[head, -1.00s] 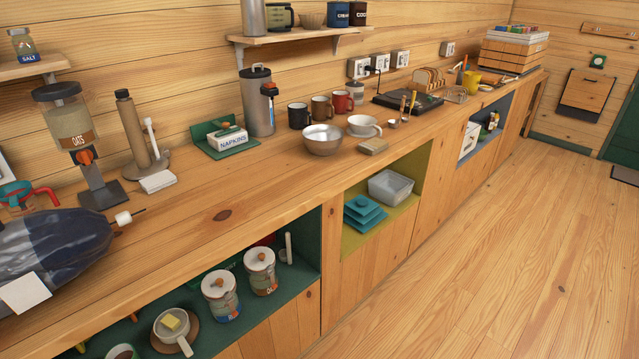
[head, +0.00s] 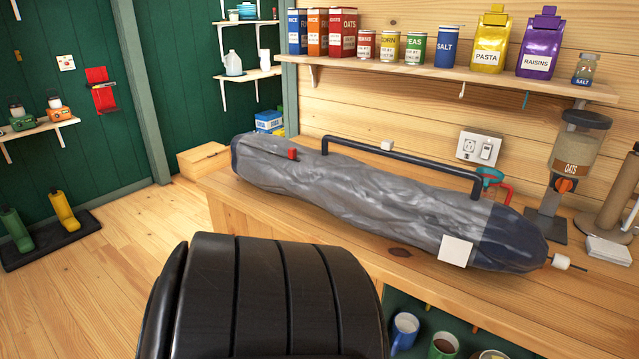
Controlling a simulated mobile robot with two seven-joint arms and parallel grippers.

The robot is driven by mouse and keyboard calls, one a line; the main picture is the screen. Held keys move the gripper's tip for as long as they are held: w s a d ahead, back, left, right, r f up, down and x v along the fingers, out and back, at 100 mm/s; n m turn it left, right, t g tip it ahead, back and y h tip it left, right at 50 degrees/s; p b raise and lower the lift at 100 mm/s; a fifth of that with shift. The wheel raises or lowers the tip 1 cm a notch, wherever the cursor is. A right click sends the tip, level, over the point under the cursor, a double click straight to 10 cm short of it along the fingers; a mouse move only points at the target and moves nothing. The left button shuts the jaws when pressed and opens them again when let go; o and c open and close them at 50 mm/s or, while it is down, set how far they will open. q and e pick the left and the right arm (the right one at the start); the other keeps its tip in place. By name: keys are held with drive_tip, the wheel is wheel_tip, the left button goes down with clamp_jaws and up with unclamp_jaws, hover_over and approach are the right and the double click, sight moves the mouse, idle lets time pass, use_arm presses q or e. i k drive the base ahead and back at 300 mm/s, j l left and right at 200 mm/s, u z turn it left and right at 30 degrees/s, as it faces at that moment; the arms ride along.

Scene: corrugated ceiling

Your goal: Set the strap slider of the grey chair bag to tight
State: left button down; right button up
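The grey chair bag (head: 370,195) lies lengthwise on the wooden counter, with a dark end at the right. A black strap (head: 430,164) stands up along its back like a long handle. A small pale block (head: 387,145), which looks like the strap slider, sits on the strap left of its middle. A red piece (head: 292,154) is near the bag's left end. A white toggle (head: 562,262) is on a cord at the right end, and a blank white tag (head: 456,250) hangs on the front. Neither of my grippers is in view.
A shelf of cans and pouches (head: 450,78) runs above the bag. A wall socket (head: 479,148) is behind it. An oats dispenser (head: 570,165) stands to the right. Mugs (head: 404,331) sit in the green compartment below. Open floor (head: 120,270) lies at the left.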

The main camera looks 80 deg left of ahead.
sight(386, 145)
drive_tip(key=u, duration=2.45)
